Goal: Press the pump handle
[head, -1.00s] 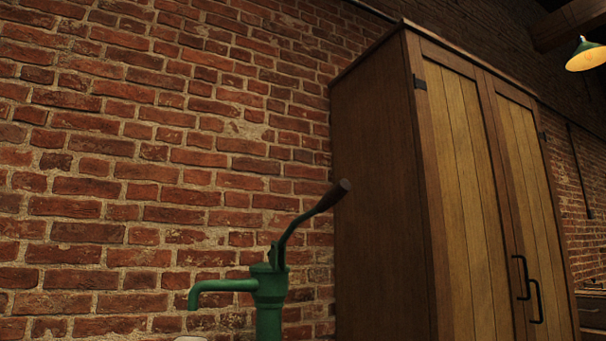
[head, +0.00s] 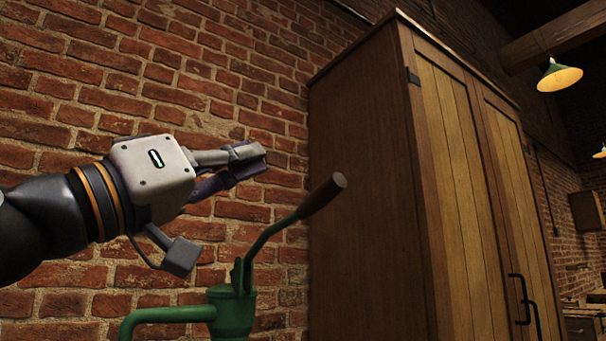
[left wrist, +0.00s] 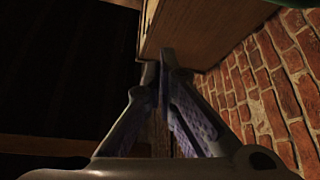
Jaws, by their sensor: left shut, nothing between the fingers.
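The green pump (head: 232,312) stands low in the middle of the head view, its spout pointing left and its bottom cut off by the frame edge. Its handle (head: 285,225) slants up to the right and ends in a brown grip (head: 322,196) in front of the cabinet's side. My left gripper (head: 262,158) comes in from the left, up and left of the grip in the picture, apart from it. It is shut and empty. The left wrist view shows its fingertips (left wrist: 167,55) together. The pump does not show in the left wrist view. My right gripper is not in view.
A tall wooden cabinet (head: 372,180) with black door handles (head: 522,300) stands right of the pump. A brick wall (head: 60,110) is behind the pump and arm. Green lamps (head: 559,76) hang at the far right.

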